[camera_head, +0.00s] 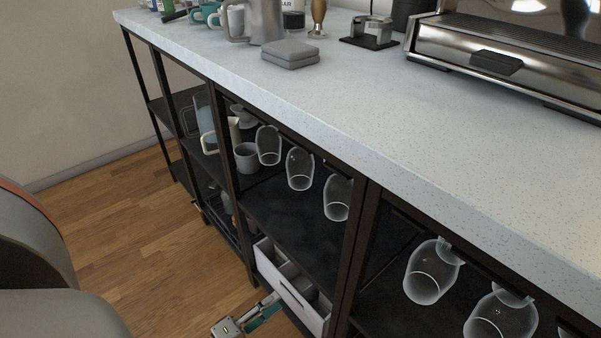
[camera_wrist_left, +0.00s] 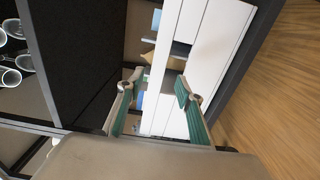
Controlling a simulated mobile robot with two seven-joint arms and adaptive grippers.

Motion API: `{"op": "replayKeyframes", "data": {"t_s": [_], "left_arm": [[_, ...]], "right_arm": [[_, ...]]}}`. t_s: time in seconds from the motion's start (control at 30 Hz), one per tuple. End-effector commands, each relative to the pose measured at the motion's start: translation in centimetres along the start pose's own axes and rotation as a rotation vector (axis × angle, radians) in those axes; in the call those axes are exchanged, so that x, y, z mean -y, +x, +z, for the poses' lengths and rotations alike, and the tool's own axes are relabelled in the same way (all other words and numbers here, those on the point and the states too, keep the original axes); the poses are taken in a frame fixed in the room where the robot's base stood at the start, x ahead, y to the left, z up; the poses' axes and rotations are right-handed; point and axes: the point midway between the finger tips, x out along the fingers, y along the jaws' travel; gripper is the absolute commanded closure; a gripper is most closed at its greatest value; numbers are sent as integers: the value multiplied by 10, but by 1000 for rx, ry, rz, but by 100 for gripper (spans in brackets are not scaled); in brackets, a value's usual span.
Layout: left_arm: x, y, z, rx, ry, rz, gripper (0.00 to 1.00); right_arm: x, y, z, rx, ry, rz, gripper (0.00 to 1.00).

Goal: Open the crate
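The white crate (camera_head: 312,318) sits on the low shelf under the counter, with a dark slot in its front and its open top showing contents inside. Its white front panel (camera_wrist_left: 215,65) also shows in the left wrist view. My left gripper (camera_head: 270,303) is at the crate's front in the head view. In the left wrist view my left gripper (camera_wrist_left: 160,92) is open, with its teal pads apart and the crate's front edge between them. I cannot tell whether either pad touches the crate. My right gripper is not in view.
Several glasses (camera_head: 300,168) hang under the counter (camera_head: 360,120) above the shelf. Dark frame posts (camera_head: 355,245) stand beside the crate. A coffee machine (camera_head: 510,55) and a metal pitcher (camera_head: 265,22) stand on the counter. The wooden floor (camera_head: 150,240) before the shelves is clear.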

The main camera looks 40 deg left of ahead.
Motion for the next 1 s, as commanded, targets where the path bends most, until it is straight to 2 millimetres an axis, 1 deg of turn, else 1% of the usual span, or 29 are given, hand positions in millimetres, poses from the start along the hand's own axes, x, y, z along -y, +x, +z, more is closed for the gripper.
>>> {"op": "replayKeyframes", "data": {"t_s": [0.3,0.5,0.63,0.9,0.97,1.0], "left_arm": [[-1,44,0,-2,0,4,64],[-1,68,0,-1,1,1,64],[-2,75,0,-1,2,2,64],[-2,77,0,-1,2,3,64],[-2,77,0,0,2,3,79],[-2,77,0,0,2,3,90]], "right_arm": [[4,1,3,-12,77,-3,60],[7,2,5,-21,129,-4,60],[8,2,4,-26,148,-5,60],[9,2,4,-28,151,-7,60],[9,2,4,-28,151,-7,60],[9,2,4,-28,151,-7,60]]}}
